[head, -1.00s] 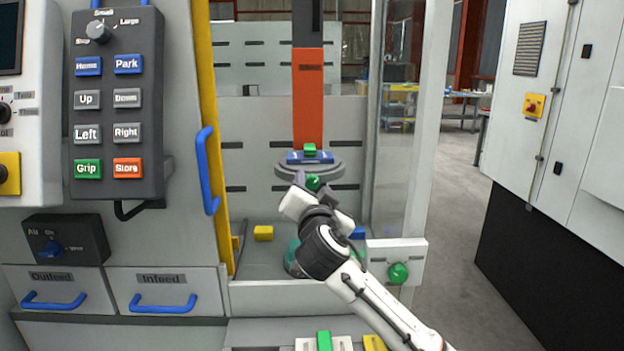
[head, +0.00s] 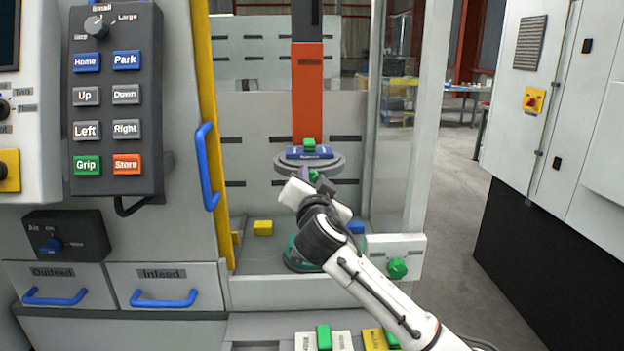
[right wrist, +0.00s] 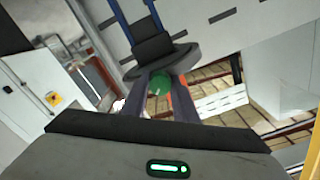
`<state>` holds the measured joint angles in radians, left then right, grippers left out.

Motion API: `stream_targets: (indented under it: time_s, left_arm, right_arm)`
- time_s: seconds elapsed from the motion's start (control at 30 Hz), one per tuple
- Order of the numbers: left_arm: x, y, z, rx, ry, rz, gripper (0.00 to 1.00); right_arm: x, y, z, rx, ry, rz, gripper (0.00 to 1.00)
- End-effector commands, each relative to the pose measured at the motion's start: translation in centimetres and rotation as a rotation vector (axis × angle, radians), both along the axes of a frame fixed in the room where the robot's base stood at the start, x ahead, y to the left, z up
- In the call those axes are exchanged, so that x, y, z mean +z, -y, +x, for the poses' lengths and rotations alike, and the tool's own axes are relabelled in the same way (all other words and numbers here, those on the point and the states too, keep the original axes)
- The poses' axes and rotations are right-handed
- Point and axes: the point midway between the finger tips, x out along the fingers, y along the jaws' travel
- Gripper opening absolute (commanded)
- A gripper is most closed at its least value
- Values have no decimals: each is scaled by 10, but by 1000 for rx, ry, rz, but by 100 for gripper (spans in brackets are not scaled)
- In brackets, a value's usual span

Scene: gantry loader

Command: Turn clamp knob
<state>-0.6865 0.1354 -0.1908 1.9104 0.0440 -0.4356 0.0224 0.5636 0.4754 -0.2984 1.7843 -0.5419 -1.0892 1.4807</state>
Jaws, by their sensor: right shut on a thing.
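The green clamp knob (head: 314,175) sits just below a round grey plate (head: 290,167) on the orange gantry column (head: 308,90). My right gripper (head: 322,182) comes up from the lower right with its fingers at the knob. In the right wrist view the knob (right wrist: 159,84) shows between the two dark fingers (right wrist: 160,95), which are shut on it. The fingers hide part of the knob in the head view. My left gripper is not in view.
A button panel (head: 118,100) and a yellow post (head: 207,120) with a blue handle (head: 207,168) stand at left. Another green knob (head: 397,268) is on a white block at right. A yellow block (head: 263,228) lies on the bay floor. A glass panel (head: 400,110) borders the bay's right side.

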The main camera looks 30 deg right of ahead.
Motion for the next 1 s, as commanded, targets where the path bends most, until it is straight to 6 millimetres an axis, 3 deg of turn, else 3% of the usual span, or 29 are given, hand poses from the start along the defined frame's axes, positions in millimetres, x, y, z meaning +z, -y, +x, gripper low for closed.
stream_targets:
  time_s: [0.37, 1.0]
  left_arm:
    - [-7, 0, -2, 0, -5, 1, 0]
    - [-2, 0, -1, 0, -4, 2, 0]
  right_arm:
    - [-2, -1, 0, 0, -108, -169, 4]
    - [-1, -1, 1, 0, -424, -684, 4]
